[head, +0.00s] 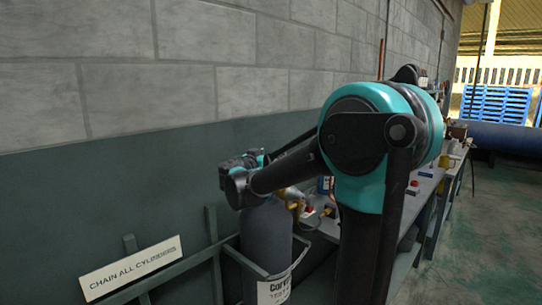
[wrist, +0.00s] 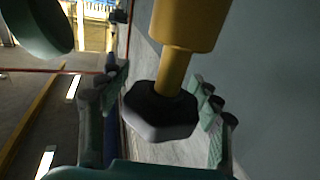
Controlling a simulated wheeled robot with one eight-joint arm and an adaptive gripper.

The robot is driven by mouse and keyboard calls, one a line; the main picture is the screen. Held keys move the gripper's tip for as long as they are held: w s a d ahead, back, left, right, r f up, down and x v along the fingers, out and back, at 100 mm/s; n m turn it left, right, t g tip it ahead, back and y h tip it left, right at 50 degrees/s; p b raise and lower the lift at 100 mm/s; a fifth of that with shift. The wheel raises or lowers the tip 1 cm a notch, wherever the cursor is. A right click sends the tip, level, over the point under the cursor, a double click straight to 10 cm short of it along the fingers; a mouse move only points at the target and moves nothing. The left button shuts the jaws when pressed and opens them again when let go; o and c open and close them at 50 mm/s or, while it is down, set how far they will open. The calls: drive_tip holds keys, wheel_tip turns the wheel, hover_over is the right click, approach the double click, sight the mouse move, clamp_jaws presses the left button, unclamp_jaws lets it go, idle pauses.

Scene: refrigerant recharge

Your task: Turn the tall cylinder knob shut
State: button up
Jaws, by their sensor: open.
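The tall dark grey cylinder (head: 266,240) stands in a metal rack, with a white label on its front. My arm reaches over its top, and the knob is hidden in the head view. In the wrist view, the dark faceted knob (wrist: 158,115) sits on a yellow stem (wrist: 172,72) below a wider yellow body. My gripper (wrist: 160,80) is open, with one finger on each side of the knob. A gap shows on the left; on the right the finger is close to the knob, and I cannot tell whether it touches.
The rack rail (head: 217,255) runs around the cylinder, with a white sign (head: 130,268) at the left. A block wall (head: 150,95) stands close behind. A cluttered workbench (head: 425,190) extends along the wall to the right. The floor (head: 490,220) right of the bench is clear.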

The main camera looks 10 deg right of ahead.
drive_tip(key=shift+c, duration=0.3)
drive_tip(key=c, duration=1.2)
drive_tip(key=shift+c, duration=0.3)
